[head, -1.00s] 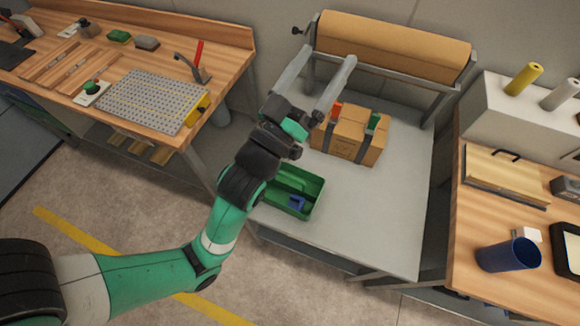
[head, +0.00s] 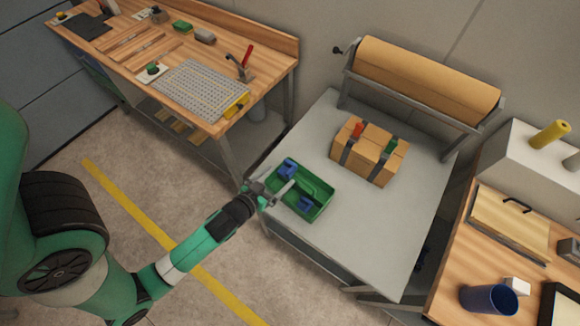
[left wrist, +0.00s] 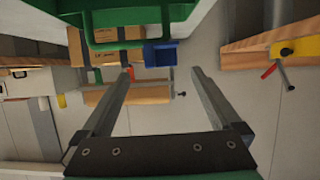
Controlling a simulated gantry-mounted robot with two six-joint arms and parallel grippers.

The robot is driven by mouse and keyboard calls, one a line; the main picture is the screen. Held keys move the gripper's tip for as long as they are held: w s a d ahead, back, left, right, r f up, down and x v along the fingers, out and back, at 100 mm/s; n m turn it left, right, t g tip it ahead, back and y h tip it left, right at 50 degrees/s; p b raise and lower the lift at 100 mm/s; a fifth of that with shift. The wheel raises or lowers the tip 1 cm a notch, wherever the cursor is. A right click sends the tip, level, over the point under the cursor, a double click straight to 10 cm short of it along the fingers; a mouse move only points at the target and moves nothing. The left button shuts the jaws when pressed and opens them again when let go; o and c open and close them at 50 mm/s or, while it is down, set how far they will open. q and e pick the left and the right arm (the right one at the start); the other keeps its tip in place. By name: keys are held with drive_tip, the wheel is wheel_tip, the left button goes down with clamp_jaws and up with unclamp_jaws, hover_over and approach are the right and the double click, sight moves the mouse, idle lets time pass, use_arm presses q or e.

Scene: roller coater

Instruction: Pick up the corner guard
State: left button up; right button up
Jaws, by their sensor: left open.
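Two small blue angled pieces, which look like corner guards, sit in a green tray (head: 325,188) at the left front of the grey table. One blue piece (head: 288,169) is at the tray's far left end, the other blue piece (head: 305,204) nearer its front. My left gripper (head: 281,180) is open and empty at the tray's left edge, its fingers pointing towards the tray. In the left wrist view, a blue piece (left wrist: 160,52) shows just beyond the gap between the fingers (left wrist: 160,76), beside the green tray (left wrist: 130,30). My right gripper is out of view.
A strapped cardboard box (head: 370,153) with an orange and a green piece on top stands right of the tray. A brown paper roll (head: 425,78) spans the table's back. Wooden benches stand left (head: 140,60) and right (head: 460,255).

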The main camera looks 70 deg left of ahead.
sight(290, 163)
use_arm(q)
drive_tip(key=x, duration=0.6)
drive_tip(key=shift+w+a+r, duration=0.15)
drive_tip(key=shift+w+a, duration=0.05)
drive_tip(key=shift+a, duration=0.2)
drive_tip(key=c, duration=1.5)
drive_tip(key=shift+r, duration=0.35)
drive_tip(key=shift+c, duration=0.2)
wheel_tip(290, 163, up, 3)
drive_tip(key=shift+f+p, duration=0.1)
drive_tip(key=shift+p, duration=0.7)
drive_tip(key=s+d+r+p, duration=0.2)
drive_tip(key=s+d+r, duration=0.1)
drive_tip(key=r, duration=0.3)
drive_tip(key=shift+s+d+r, duration=0.25)
drive_tip(key=shift+s, duration=0.6)
drive_tip(key=v, duration=0.2)
drive_tip(key=b+v, duration=0.1)
drive_tip(key=v, duration=0.4)
drive_tip(key=shift+s+d+f, duration=0.2)
drive_tip(key=shift+s+d, duration=0.05)
drive_tip(key=shift+d, duration=0.25)
clamp_jaws()
unclamp_jaws()
drive_tip(key=shift+s+d+r, duration=0.15)
drive_tip(key=shift+s+r, duration=0.25)
